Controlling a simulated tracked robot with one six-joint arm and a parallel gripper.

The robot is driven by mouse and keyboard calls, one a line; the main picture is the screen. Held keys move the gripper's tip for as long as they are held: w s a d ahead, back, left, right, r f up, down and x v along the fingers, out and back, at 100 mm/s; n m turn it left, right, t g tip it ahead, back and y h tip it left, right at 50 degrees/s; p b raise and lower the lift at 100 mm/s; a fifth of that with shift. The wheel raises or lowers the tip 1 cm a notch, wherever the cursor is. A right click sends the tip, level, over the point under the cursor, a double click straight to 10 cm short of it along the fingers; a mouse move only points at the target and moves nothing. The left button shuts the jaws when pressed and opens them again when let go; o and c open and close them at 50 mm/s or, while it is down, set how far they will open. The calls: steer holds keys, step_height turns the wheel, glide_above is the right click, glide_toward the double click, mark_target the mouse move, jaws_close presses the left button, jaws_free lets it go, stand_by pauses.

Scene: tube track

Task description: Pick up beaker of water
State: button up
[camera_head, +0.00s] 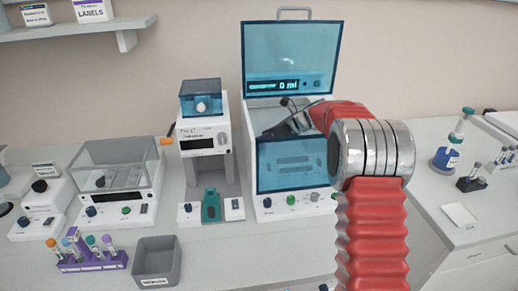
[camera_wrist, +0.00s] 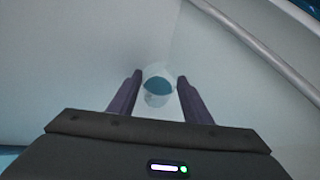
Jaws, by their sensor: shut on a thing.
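A small clear beaker of blue water (camera_wrist: 158,88) shows in the wrist view, between the two dark fingers of my gripper (camera_wrist: 160,77). My gripper is shut on the beaker, which stands inside a pale-walled space. In the head view my gripper (camera_head: 290,122) reaches into the open white machine with blue panels (camera_head: 262,125), behind its front panel. The beaker cannot be made out in the head view. My red arm covers the machine's right side.
The machine's raised blue lid (camera_head: 290,55) reads "0 ml". A blue front panel (camera_head: 292,165) stands close before my gripper. Left are a white device (camera_head: 202,130), a grey bin (camera_head: 156,262) and a purple tube rack (camera_head: 92,262). A metal rail (camera_wrist: 265,45) crosses the wrist view's upper right.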

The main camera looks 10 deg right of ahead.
steer(key=c, duration=0.3)
step_height(320, 180, up, 12)
steer(key=s+d, duration=1.2)
steer(key=shift+s+d, duration=0.35)
steer(key=shift+s, duration=0.05)
stand_by(0.4)
